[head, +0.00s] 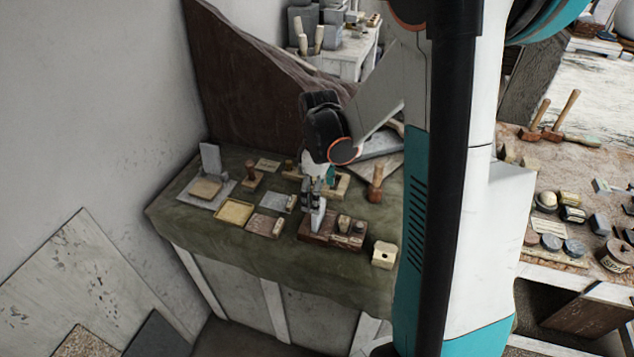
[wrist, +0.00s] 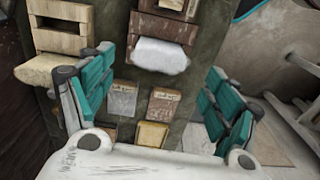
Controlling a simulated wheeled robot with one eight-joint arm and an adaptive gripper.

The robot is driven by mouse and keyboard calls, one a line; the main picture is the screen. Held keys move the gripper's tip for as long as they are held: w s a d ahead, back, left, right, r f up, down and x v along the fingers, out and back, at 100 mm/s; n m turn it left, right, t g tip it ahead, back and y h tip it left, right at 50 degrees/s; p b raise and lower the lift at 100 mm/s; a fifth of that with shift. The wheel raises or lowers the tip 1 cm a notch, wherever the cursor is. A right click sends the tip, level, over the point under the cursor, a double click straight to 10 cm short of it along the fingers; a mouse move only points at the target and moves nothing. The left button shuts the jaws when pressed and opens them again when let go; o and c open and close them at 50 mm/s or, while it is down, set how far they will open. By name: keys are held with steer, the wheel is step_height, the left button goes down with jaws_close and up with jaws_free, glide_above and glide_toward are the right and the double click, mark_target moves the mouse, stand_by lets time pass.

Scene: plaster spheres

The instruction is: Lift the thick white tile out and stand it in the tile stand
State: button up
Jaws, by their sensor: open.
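The thick white tile (wrist: 160,55) stands in a dark brown wooden holder (wrist: 160,28) in the wrist view, its top edge up. In the head view the holder (head: 307,234) sits near the front of the green-clothed table, with a pale upright piece (head: 317,217) in it. My gripper (head: 316,190) is above it. In the wrist view my gripper (wrist: 155,90) is open, its teal fingers wide apart left and right, with nothing between them. A light wooden slotted block (wrist: 60,42) at the left looks like the tile stand; I cannot be sure.
A yellow tray (head: 234,212), a brown tile (head: 262,226), a grey tile (head: 274,201) and a cream block (head: 384,255) lie around on the table. An upright grey slab (head: 210,158) stands at the back left. A wall borders the left.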

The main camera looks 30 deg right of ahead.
mark_target(318, 217)
step_height(318, 217, down, 10)
steer(key=shift+r+b, duration=0.15)
steer(key=shift+b, duration=0.85)
steer(key=shift+c, duration=0.3)
steer(key=c, duration=1.3)
steer(key=o, duration=0.6)
steer(key=c, duration=0.5)
steer(key=shift+r, duration=0.1)
steer(key=shift+r+p, duration=1.75)
steer(key=shift+r, duration=0.9)
